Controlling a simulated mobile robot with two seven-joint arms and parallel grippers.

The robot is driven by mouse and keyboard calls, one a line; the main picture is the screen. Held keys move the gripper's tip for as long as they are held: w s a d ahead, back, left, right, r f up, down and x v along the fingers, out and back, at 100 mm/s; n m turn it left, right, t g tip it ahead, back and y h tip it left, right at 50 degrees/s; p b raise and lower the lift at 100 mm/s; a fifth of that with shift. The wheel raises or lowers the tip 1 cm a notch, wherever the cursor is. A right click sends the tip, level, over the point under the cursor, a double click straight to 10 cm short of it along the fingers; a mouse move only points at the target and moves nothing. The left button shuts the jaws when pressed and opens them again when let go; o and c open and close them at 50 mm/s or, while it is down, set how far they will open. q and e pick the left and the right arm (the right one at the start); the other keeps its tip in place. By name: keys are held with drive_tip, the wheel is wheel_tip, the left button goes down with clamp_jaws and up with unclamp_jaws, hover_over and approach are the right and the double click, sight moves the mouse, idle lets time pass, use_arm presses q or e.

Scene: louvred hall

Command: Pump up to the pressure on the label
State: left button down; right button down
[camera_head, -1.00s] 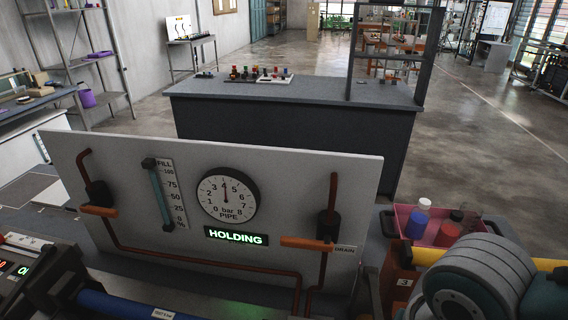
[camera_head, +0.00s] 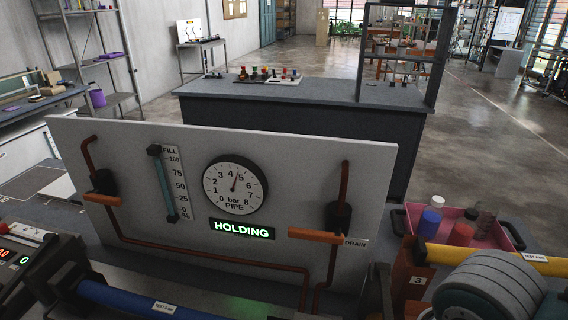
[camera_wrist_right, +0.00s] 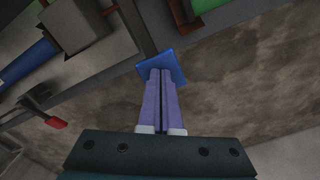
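The round pressure gauge (camera_head: 235,186) on the upright grey panel (camera_head: 300,150) reads between 4 and 5 bar. Below it a green sign (camera_head: 242,229) reads HOLDING. Left of it is a FILL level column (camera_head: 169,186). An orange lever (camera_head: 102,199) sits at the left pipe, and another (camera_head: 314,234) sits by the DRAIN label (camera_head: 356,242). In the right wrist view my right gripper (camera_wrist_right: 162,72) has its purple fingers together over a blue square pad (camera_wrist_right: 160,62). I cannot tell if they touch it. My left gripper is not in view.
A pink tray (camera_head: 478,228) with bottles stands right of the panel. A yellow pipe (camera_head: 500,258) and a blue pipe (camera_head: 130,302) lie in front. A dark box with lit displays (camera_head: 28,262) is at lower left. A dark bench (camera_head: 300,112) stands behind the panel.

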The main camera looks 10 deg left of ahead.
drive_tip(key=shift+f+b, duration=0.45)
drive_tip(key=shift+f, duration=0.4)
drive_tip(key=shift+f+b, duration=0.3)
drive_tip(key=shift+b, duration=0.1)
wheel_tip(320, 180, up, 7)
drive_tip(key=p, duration=0.6)
drive_tip(key=shift+f, duration=0.2)
wheel_tip(320, 180, up, 6)
drive_tip(key=p, duration=0.6)
